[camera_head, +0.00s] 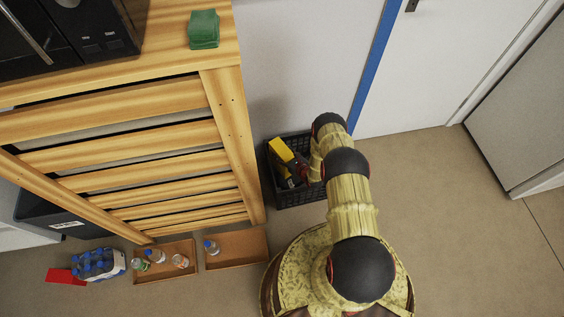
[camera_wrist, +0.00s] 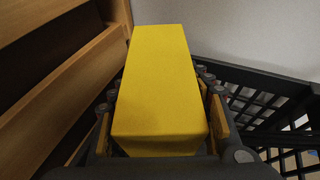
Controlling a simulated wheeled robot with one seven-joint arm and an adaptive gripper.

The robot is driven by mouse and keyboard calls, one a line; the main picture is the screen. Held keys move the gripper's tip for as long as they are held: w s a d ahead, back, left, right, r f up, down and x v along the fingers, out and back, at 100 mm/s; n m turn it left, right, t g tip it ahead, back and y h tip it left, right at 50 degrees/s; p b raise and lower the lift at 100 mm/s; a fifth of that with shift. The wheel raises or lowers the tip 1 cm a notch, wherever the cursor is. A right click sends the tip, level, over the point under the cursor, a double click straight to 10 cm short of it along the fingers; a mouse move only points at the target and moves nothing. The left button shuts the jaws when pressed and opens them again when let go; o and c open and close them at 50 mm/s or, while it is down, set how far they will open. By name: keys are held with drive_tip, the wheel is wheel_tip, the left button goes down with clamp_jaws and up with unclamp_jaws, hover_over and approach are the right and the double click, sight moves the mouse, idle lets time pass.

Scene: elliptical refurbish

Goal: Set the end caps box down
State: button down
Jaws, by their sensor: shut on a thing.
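The end caps box is a yellow block (camera_wrist: 160,85) that fills the middle of the wrist view. My gripper (camera_wrist: 162,125) is shut on it, with one finger along each side. In the head view the yellow box (camera_head: 281,150) shows over the left part of a black basket (camera_head: 308,194) on the floor. The basket's lattice wall also shows at the right of the wrist view (camera_wrist: 262,80). My arm covers part of the basket. I cannot tell whether the box touches the basket or its floor.
A wooden slatted shelf unit (camera_head: 232,130) stands close left of the basket, with a green stack (camera_head: 204,28) on top. Cardboard trays (camera_head: 237,249) with bottles, a bottle pack (camera_head: 98,264) and a red item (camera_head: 62,276) lie on the floor. Floor at right is clear.

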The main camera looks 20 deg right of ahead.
drive_tip(key=shift+f+b, duration=1.1)
drive_tip(key=shift+f, duration=2)
drive_tip(key=shift+f, duration=0.45)
drive_tip(key=c, duration=0.9)
unclamp_jaws()
